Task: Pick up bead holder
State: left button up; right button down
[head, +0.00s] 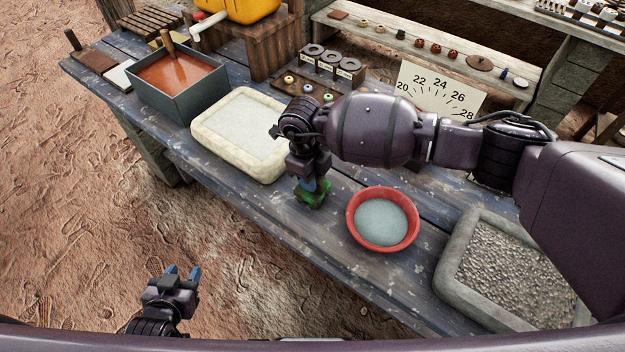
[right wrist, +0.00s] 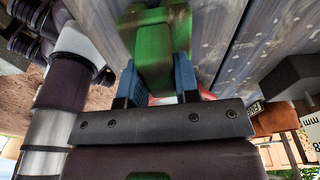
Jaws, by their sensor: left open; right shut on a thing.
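My right gripper (head: 309,184) points down at the table's front edge, between the pale cream tray and the red bowl. It is shut on a green block (head: 313,196), which may be the bead holder. In the right wrist view the green block (right wrist: 155,50) sits between the two blue fingers. Whether it touches the tabletop cannot be told. A dark wooden board (head: 286,88) with several coloured beads lies at the back, partly hidden by my right arm. My left gripper (head: 182,272) is open and empty, low in front of the table over bare ground.
The pale cream tray (head: 203,139) is left of my right gripper, the red bowl (head: 354,226) of greyish liquid right of it. A grey box (head: 185,98) of orange-brown liquid stands further left. A gravel tray (head: 451,281) is at right; a numbered dial card (head: 452,90) stands behind my arm.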

notch_tip(320, 180, up, 20)
dwell(0.5)
